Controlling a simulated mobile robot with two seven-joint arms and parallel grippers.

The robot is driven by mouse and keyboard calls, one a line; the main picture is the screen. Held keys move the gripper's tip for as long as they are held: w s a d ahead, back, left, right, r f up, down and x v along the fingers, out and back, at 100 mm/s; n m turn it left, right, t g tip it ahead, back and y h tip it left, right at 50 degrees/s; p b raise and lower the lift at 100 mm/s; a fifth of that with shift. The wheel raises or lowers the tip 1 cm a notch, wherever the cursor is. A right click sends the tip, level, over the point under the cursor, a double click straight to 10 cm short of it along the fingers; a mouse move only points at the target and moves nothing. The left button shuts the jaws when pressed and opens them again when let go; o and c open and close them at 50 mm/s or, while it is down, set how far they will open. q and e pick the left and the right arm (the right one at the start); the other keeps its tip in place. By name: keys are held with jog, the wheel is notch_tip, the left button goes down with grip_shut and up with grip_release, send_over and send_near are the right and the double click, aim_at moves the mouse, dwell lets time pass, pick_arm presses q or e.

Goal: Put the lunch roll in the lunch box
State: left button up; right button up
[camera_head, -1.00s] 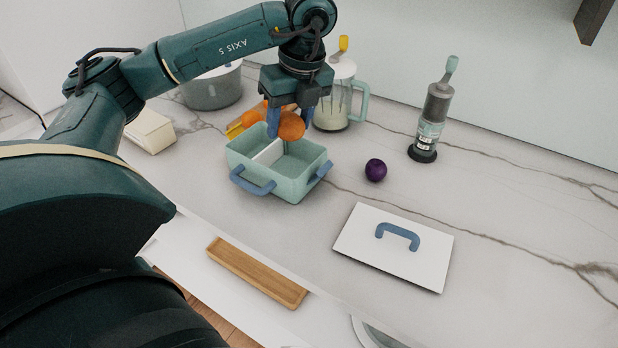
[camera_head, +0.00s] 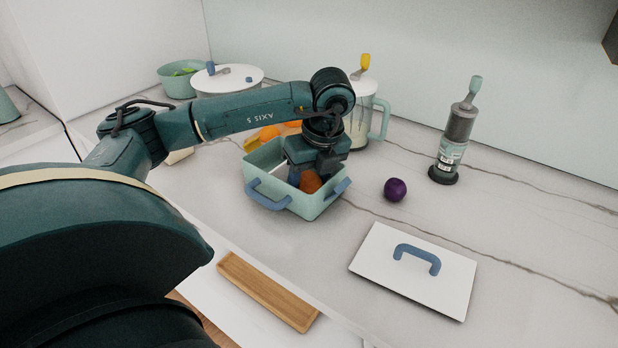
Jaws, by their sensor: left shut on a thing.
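The lunch roll (camera_head: 311,182), orange-brown and rounded, is inside the mint-green lunch box (camera_head: 318,208), in its right part. My left gripper (camera_head: 304,180) points down into the box and is shut on the roll; its fingers are partly hidden by the box walls. Whether the roll touches the box floor cannot be seen. The box has blue handles and is open on top. Its white lid (camera_head: 415,276) with a blue handle lies flat on the counter to the right. My right gripper is not in view.
A purple round fruit (camera_head: 395,190) and a dark pump bottle (camera_head: 453,140) stand right of the box. Behind it are a lidded jug (camera_head: 362,112), orange items (camera_head: 268,132) and a white-lidded pot (camera_head: 228,79). A wooden tray (camera_head: 268,290) lies in front.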

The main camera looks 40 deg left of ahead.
aim_at(319, 182)
pick_arm(q)
jog(key=shift+f, duration=0.15)
jog(key=o, duration=0.7)
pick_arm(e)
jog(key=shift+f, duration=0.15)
pick_arm(q)
jog(key=shift+r, duration=0.3)
jog(key=shift+d+r, duration=0.1)
jog(key=shift+r, duration=0.25)
jog(key=p+v, duration=0.3)
jog(key=v, duration=0.8)
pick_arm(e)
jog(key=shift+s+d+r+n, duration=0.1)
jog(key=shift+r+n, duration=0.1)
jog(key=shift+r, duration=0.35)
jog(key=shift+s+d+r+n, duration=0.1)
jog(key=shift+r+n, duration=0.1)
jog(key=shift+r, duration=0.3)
